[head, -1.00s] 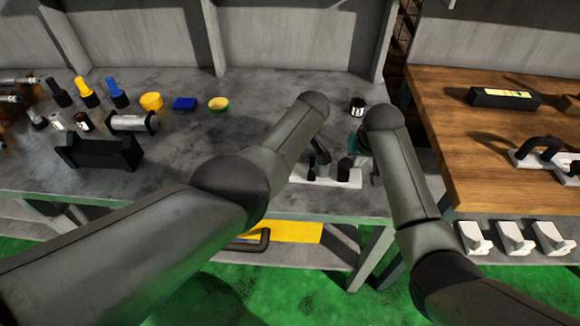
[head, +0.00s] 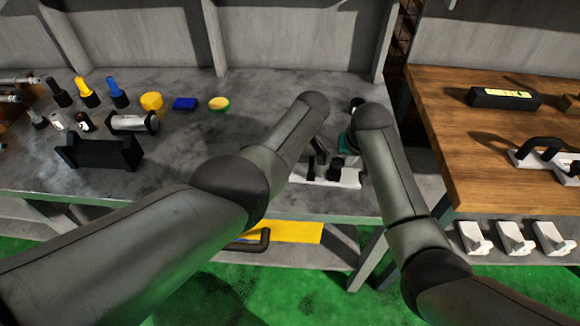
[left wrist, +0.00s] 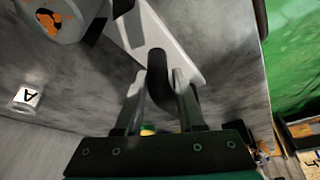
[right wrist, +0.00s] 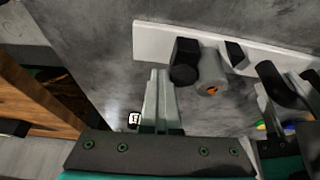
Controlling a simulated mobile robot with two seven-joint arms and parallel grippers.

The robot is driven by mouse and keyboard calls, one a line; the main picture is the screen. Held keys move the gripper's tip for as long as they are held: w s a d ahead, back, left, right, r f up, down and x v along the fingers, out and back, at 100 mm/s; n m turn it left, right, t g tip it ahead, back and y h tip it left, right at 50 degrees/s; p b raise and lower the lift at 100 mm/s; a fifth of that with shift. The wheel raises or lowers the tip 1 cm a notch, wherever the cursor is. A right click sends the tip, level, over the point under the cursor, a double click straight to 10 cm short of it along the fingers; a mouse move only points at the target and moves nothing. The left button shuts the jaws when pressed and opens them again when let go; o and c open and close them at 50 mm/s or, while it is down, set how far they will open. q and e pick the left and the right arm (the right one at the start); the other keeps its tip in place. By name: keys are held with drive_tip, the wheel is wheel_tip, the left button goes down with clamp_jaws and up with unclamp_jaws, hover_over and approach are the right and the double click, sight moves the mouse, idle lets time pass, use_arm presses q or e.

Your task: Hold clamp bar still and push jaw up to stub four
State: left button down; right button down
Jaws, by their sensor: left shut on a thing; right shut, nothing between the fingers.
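The clamp bar (head: 349,180) is a white bar lying on the grey table, with black parts standing on it. My left gripper (left wrist: 163,92) is shut on its black curved handle (left wrist: 157,68). My right gripper (right wrist: 160,76) is shut and empty, its fingertips beside a black block (right wrist: 184,62) near one end of the bar. I cannot tell whether they touch it. Next to the block is a grey round part with an orange mark (right wrist: 210,78); a smaller black piece (right wrist: 236,54) stands further along. I cannot tell which part is the jaw or stub four. My forearms hide both fingertips in the head view.
Small bottles and a yellow cup (head: 151,101) stand at the back left, near a black stand (head: 100,152). A labelled small container (right wrist: 133,119) stands beyond the right fingers. A wooden bench (head: 470,130) lies to the right.

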sight(336, 158)
use_arm(q)
drive_tip(key=shift+d+r, duration=0.1)
drive_tip(key=shift+d, duration=0.25)
use_arm(e)
drive_tip(key=shift+w+a, duration=0.1)
drive_tip(key=shift+a, duration=1.55)
drive_tip(key=shift+r, duration=0.15)
use_arm(q)
drive_tip(key=shift+w, duration=0.1)
use_arm(e)
drive_tip(key=shift+r, duration=0.5)
drive_tip(key=shift+w+d+r, duration=0.1)
drive_tip(key=shift+d+r, duration=0.05)
drive_tip(key=shift+r, duration=0.55)
drive_tip(key=shift+d+r, duration=0.1)
drive_tip(key=shift+r, duration=0.55)
use_arm(q)
drive_tip(key=shift+a, duration=0.3)
use_arm(e)
drive_tip(key=shift+d+r, duration=0.25)
drive_tip(key=shift+r, duration=0.5)
drive_tip(key=shift+d+r, duration=0.2)
drive_tip(key=shift+r, duration=0.55)
use_arm(q)
drive_tip(key=c, duration=1)
unclamp_jaws()
drive_tip(key=o, duration=0.5)
